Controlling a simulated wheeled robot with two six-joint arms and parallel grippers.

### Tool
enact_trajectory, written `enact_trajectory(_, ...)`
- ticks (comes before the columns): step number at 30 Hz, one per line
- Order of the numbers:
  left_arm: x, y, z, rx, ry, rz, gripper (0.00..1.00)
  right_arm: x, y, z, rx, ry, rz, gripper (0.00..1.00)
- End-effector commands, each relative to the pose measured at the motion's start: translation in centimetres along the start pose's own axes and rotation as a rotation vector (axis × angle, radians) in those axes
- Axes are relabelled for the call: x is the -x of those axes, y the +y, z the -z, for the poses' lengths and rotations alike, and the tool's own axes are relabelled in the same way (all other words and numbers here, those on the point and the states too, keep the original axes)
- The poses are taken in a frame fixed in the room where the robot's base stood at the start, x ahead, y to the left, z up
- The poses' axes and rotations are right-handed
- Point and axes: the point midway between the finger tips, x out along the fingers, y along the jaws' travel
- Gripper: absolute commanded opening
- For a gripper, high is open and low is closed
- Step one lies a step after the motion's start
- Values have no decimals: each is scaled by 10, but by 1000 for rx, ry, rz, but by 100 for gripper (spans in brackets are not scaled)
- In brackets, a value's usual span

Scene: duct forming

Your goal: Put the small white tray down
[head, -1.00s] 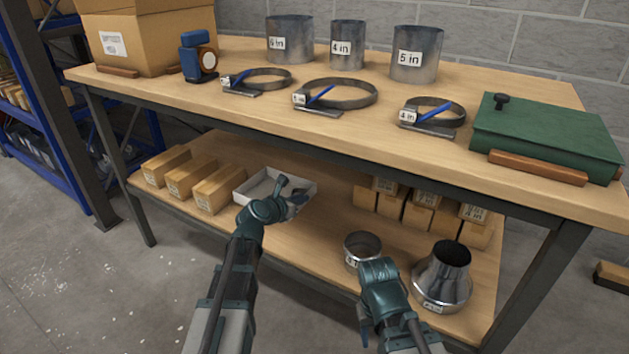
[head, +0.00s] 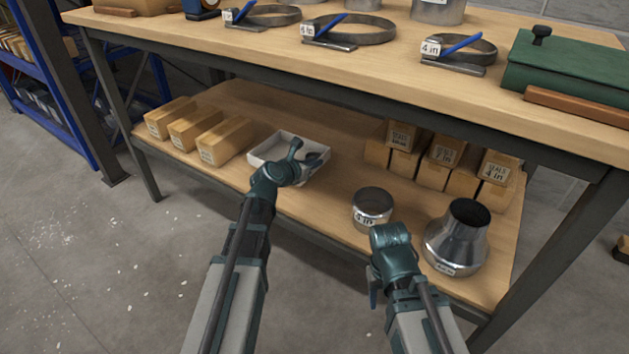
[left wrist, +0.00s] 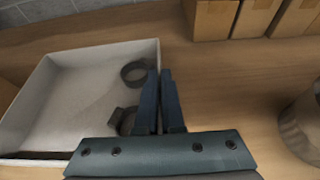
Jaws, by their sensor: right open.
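The small white tray (head: 262,146) is at the lower shelf, right of the cartons; I cannot tell whether its base touches the shelf. In the left wrist view the tray (left wrist: 75,100) looks level and holds dark rings (left wrist: 135,73). My left gripper (head: 306,156) is at the tray's right side. In the left wrist view its fingers (left wrist: 159,95) are close together, with the tray's side wall running between them. My right gripper (head: 388,250) is open and empty in front of the shelf, near the short metal collar; its fingertips are mostly hidden.
The lower shelf (head: 335,210) is bare between the tray and the metal collar (head: 372,206). A metal reducer (head: 457,240) stands at right. Cartons (head: 222,140) stand left of the tray, seal boxes (head: 435,170) at back right. The tabletop edge (head: 340,87) overhangs the shelf.

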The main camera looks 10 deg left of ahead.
Motion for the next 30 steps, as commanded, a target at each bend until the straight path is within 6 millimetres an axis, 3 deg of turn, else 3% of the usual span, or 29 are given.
enact_trajectory(7, -3, 0, 6, 0, 0, 0, 0, -7, -1, 0, 0, 0, 0, 50)
enact_trajectory(16, -16, 0, 37, 0, 0, 0, 0, -40, -4, 2, 0, 1, 0, 50)
enact_trajectory(29, -16, -1, 40, 0, 0, 0, 0, -43, -4, 2, 0, 1, 0, 50)
enact_trajectory(30, -16, -1, 38, 0, 0, 0, 12, -41, -4, 2, 0, 1, 0, 50)
